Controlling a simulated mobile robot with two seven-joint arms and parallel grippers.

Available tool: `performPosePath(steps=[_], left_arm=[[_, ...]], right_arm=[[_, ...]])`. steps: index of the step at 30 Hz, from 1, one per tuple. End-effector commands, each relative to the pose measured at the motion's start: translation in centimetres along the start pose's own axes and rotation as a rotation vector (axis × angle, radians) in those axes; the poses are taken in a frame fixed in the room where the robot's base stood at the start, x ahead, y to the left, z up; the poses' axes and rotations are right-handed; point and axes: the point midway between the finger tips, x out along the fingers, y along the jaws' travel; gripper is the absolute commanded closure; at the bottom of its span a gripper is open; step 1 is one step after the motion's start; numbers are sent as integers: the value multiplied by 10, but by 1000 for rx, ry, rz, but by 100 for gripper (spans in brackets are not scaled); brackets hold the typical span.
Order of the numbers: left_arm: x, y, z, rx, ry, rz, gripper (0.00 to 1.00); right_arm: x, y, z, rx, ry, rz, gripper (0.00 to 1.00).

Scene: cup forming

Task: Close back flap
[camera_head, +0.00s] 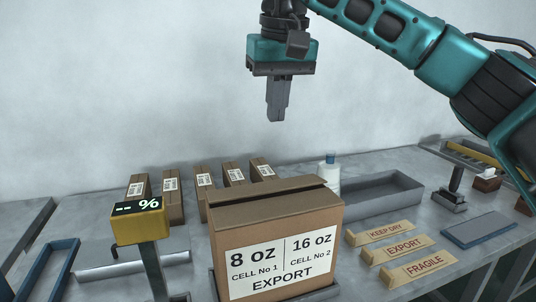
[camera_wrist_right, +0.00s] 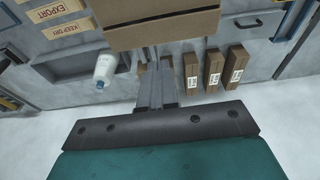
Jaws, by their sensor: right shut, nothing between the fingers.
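The brown carton (camera_head: 275,235) stands upright at the front of the bench, its white label reading 8 oz, 16 oz and EXPORT. Its top (camera_head: 262,196) is covered by flaps; a dark line runs along the back part near the raised-looking rear edge. I cannot tell whether the back flap lies fully flat. The carton also shows at the top of the right wrist view (camera_wrist_right: 160,25). My right gripper (camera_head: 275,119) is shut and empty, pointing down, well above and behind the carton, touching nothing. Its fingers also show in the wrist view (camera_wrist_right: 156,75). My left gripper is out of view.
Several small labelled boxes (camera_head: 204,184) stand in a row behind the carton. A white bottle (camera_head: 330,175) and a grey tray (camera_head: 375,193) are behind right. Wooden signs (camera_head: 403,247) lie to the right. A yellow display (camera_head: 138,225) stands at left. The air around the gripper is clear.

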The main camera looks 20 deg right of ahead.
Motion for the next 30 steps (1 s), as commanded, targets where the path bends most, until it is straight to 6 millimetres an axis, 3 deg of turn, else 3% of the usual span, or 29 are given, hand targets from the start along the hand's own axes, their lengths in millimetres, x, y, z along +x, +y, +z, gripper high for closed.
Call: performPosePath(steps=[5,18,24,30], left_arm=[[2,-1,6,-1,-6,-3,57],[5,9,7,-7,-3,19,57],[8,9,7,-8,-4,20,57],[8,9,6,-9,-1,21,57]], right_arm=[[19,0,1,-1,-13,-1,100],[108,1,4,1,-11,0,100],[130,0,14,1,-8,-2,100],[136,0,17,1,-7,-2,100]])
